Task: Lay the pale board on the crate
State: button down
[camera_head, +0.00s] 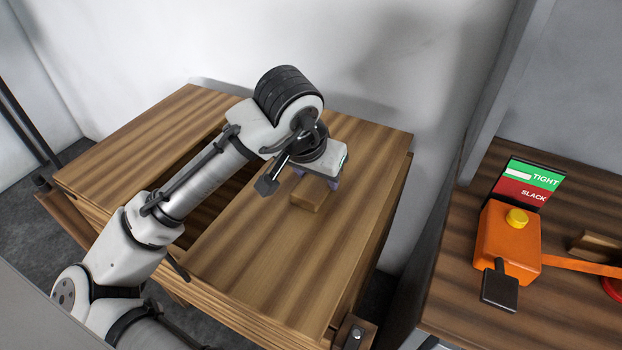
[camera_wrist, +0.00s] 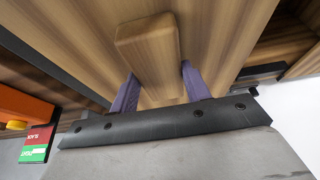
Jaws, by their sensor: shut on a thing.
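The pale board (camera_head: 265,255) is a broad wood-grained panel over the right part of the wooden crate (camera_head: 130,145). A small raised wooden block (camera_head: 309,196) stands on the board like a handle. The block also shows in the wrist view (camera_wrist: 148,50), with the board's underlying surface (camera_wrist: 225,40) around it. My gripper (camera_head: 316,181) is above the board, its purple fingers (camera_wrist: 159,88) on either side of the block and shut on it. A dark opening (camera_head: 225,190) shows in the crate left of the board, partly hidden by my arm. I cannot tell whether the board touches the crate everywhere.
On a bench at the right stand an orange machine (camera_head: 508,240) with a yellow knob, a black lever pad (camera_head: 499,290) and an orange belt (camera_head: 580,266). A green and red TIGHT/SLACK sign (camera_head: 528,184) stands behind it. A gap separates bench and crate. A wall is close behind.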

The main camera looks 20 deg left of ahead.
jog(key=shift+w+d+f+b, duration=0.1)
jog(key=shift+w+f+b, duration=0.45)
jog(key=shift+w, duration=0.3)
jog(key=shift+w+a+f+b, duration=0.1)
jog(key=shift+w+f+b, duration=0.35)
jog(key=shift+w+f, duration=0.35)
jog(key=shift+w+d+f+b, duration=0.1)
jog(key=shift+w+f+b, duration=0.4)
jog(key=shift+w, duration=0.45)
jog(key=shift+f+b, duration=1.35)
jog(key=shift+f, duration=0.8)
jog(key=c, duration=0.6)
grip_release()
jog(key=shift+s, duration=0.1)
jog(key=p+v, duration=0.1)
jog(key=v, duration=1.2)
jog(key=shift+s+r, duration=0.15)
jog(key=shift+r, duration=0.2)
